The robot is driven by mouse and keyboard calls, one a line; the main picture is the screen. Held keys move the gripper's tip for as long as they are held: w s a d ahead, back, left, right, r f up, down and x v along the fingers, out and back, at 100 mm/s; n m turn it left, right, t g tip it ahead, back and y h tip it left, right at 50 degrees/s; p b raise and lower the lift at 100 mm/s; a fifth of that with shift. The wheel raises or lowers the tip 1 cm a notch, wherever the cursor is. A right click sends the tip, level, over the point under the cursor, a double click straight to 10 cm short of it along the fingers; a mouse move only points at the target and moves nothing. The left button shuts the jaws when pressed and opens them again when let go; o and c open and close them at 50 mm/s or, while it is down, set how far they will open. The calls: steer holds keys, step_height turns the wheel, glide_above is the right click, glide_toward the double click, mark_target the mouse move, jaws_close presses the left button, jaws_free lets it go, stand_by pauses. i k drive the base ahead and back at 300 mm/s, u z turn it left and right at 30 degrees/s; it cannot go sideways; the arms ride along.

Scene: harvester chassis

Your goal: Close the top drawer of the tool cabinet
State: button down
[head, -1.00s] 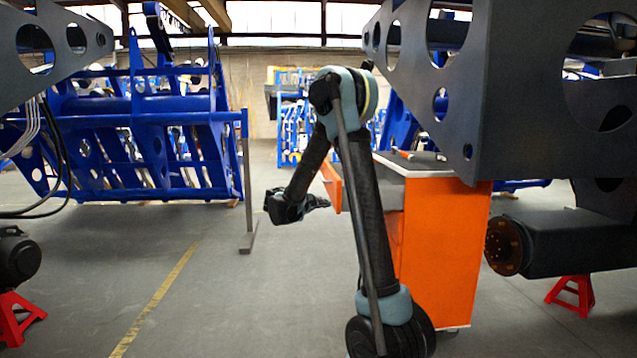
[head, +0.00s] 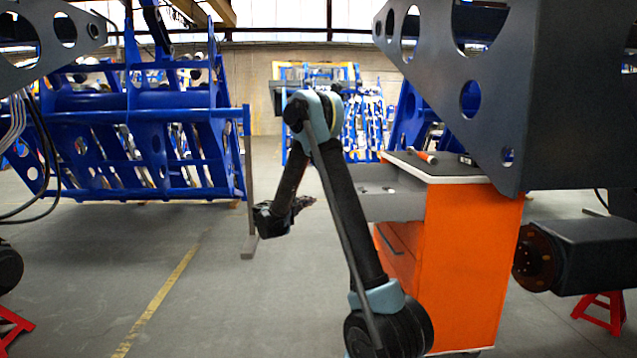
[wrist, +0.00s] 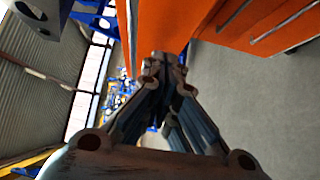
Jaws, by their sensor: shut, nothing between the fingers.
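The orange tool cabinet (head: 460,260) stands right of my arm in the head view. Its top drawer (head: 392,205) is pulled out to the left, with its grey interior showing. My arm hides the drawer's front end in that view. My gripper (head: 308,203) is shut and empty, left of the open drawer. In the wrist view, my gripper's fingertips (wrist: 165,60) overlap the end of an orange panel, apparently the top drawer's front (wrist: 158,25). I cannot tell whether they touch it. The lower drawer fronts with grey handles also show on the cabinet (wrist: 285,30).
A tool with an orange handle (head: 425,157) lies on the cabinet's dark top. A large grey chassis plate (head: 560,100) overhangs the cabinet's right side. A blue frame (head: 130,130) stands at the left back. The floor (head: 230,310) left of my arm is clear.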

mark_target(409, 202)
steer(key=i, duration=0.9)
steer(key=z, duration=0.05)
